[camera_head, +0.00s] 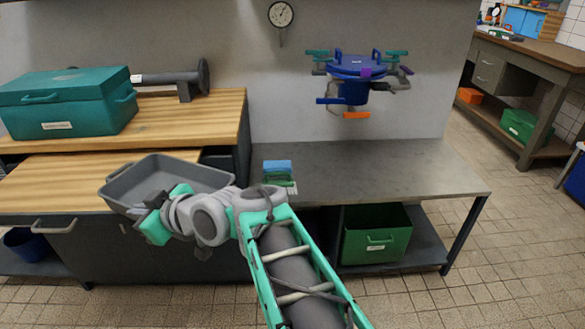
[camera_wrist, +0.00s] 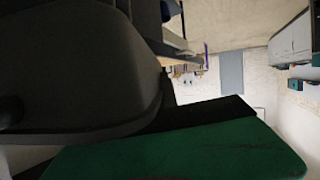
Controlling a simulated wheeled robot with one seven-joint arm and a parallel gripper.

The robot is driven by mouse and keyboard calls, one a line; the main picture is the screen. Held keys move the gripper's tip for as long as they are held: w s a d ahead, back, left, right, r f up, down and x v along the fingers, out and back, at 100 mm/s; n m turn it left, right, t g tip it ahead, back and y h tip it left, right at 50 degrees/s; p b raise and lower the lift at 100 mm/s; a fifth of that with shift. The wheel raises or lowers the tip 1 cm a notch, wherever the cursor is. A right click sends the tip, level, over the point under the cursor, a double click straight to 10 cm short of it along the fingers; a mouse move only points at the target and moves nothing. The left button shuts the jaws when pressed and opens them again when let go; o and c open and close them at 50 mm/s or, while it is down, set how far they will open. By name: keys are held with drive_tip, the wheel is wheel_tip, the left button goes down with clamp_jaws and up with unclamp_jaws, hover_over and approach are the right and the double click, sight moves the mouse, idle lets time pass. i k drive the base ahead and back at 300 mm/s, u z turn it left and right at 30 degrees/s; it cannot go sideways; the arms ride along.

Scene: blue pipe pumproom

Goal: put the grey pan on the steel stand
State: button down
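The grey pan (camera_head: 212,178) is a shallow rectangular tray, seen in the head view in front of the wooden counter, jutting past its front edge and slightly tilted. My gripper (camera_head: 158,207) is at the pan's near side and appears shut on its wall. In the wrist view the dark pan (camera_wrist: 80,70) fills the left side, right against a green finger (camera_wrist: 190,152) with a black pad; the other finger is hidden. A steel-topped bench (camera_head: 400,175), seemingly the steel stand, is to the right. Its top is mostly bare.
Blue and green sponges or cloths (camera_head: 278,172) lie at the bench's left end. A green crate (camera_head: 375,235) is on its lower shelf. A teal toolbox (camera_head: 65,103) and grey pipe piece (camera_head: 180,80) occupy the wooden counter.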

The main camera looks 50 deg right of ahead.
sight(345, 167)
drive_tip(key=u, duration=2.55)
drive_tip(key=k, duration=2.3)
drive_tip(key=z, duration=1.25)
drive_tip(key=i, duration=1)
drive_tip(key=z, duration=0.05)
